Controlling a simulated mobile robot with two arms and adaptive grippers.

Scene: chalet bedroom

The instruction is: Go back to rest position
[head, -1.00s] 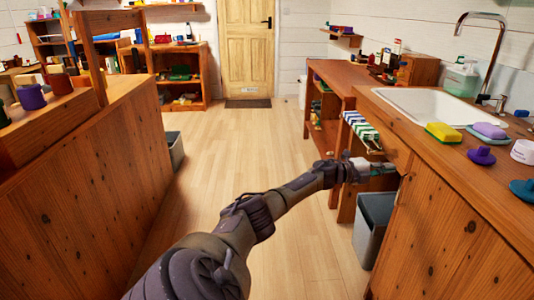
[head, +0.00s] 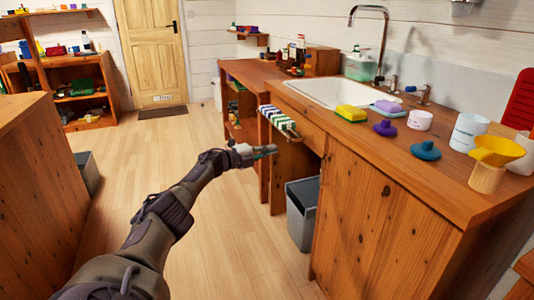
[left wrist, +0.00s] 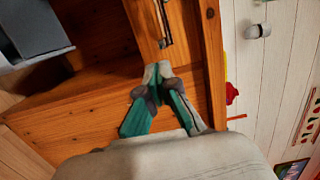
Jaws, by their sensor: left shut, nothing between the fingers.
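My left arm reaches forward from the bottom left of the head view. Its gripper (head: 266,151) is in front of the wooden counter (head: 352,148), beside the striped cloths (head: 279,121) hanging there. In the left wrist view, the left gripper (left wrist: 158,70) has its teal and grey fingers together at the tips, with nothing between them. Wood panels and a dark bar handle (left wrist: 164,24) lie beyond the tips. My right gripper is not in view.
A grey bin (head: 303,215) stands under the counter, to the right of the left gripper. Another bin (head: 87,174) stands beside the wooden unit (head: 42,200) at left. The floor (head: 232,220) between is clear. A sink (head: 345,88) and several small items top the counter.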

